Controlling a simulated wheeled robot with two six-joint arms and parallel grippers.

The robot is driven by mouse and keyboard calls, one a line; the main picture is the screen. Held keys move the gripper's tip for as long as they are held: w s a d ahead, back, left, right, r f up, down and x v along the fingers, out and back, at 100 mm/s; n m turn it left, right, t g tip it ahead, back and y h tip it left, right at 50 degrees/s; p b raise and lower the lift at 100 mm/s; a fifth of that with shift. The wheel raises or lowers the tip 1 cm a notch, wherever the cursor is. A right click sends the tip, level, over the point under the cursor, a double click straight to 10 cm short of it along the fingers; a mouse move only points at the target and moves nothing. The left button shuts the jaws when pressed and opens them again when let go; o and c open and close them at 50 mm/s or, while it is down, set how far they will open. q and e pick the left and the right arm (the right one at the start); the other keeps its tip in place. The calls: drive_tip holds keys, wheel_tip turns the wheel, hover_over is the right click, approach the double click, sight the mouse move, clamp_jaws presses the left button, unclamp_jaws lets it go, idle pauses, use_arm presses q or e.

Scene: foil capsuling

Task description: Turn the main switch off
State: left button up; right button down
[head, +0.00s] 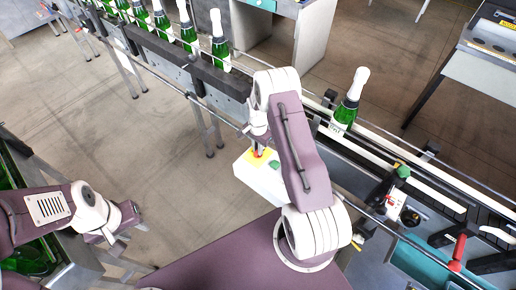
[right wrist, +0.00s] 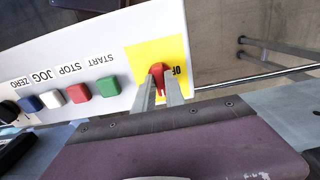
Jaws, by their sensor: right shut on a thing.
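The main switch is a red rotary handle (right wrist: 157,72) on a yellow plate (right wrist: 143,54), at one end of a white control box (right wrist: 60,50). Part of a label, "OF", shows upside down beside the handle. In the head view the control box (head: 262,184) stands at the conveyor's near side, with the yellow plate (head: 266,152) partly behind my right arm. My right gripper (right wrist: 160,86) is shut on the red handle, one finger on each side. My left gripper (head: 112,232) is at the left, far from the box; its fingers are not clear.
Red, green, white and blue push buttons sit in a row on the box, the red one (right wrist: 78,94) beside the green one (right wrist: 107,86). A conveyor (head: 345,148) carries green bottles, one bottle (head: 347,103) right of my arm. A thin rail runs near the box.

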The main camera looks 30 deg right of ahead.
drive_tip(key=n+b, duration=0.1)
drive_tip(key=n, duration=0.3)
drive_tip(key=shift+b, duration=0.35)
drive_tip(key=n+b, duration=0.1)
drive_tip(key=n, duration=0.3)
drive_tip(key=shift+n, duration=0.4)
drive_tip(key=n+b, duration=0.1)
drive_tip(key=n, duration=0.3)
drive_tip(key=shift+n, duration=2.5)
drive_tip(key=c, duration=1.4)
unclamp_jaws()
drive_tip(key=shift+r, duration=0.1)
